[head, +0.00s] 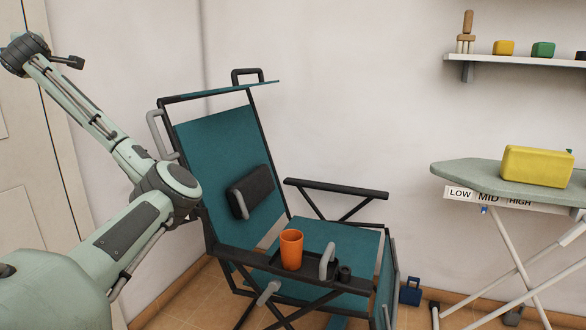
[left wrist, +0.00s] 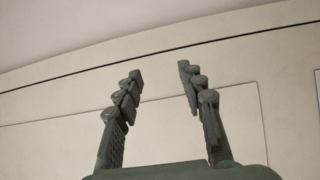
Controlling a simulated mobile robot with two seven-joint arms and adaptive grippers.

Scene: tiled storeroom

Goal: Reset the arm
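My left arm rises on the left of the head view, bent at the elbow, with its forearm pointing up and to the left. My left gripper (left wrist: 160,75) shows in the left wrist view with its two dark fingers apart and nothing between them. Behind the fingers is a pale panelled surface with a dark line across it, apparently the door (head: 25,180) at the left of the head view. The gripper's fingers cannot be made out in the head view. My right arm and gripper are not in view.
A teal folding chair (head: 215,145) stands just right of my left arm, with an orange cup (head: 291,250) on its side tray. An ironing board (head: 455,178) at the right holds a yellow block (head: 538,166). A wall shelf (head: 510,59) holds small items.

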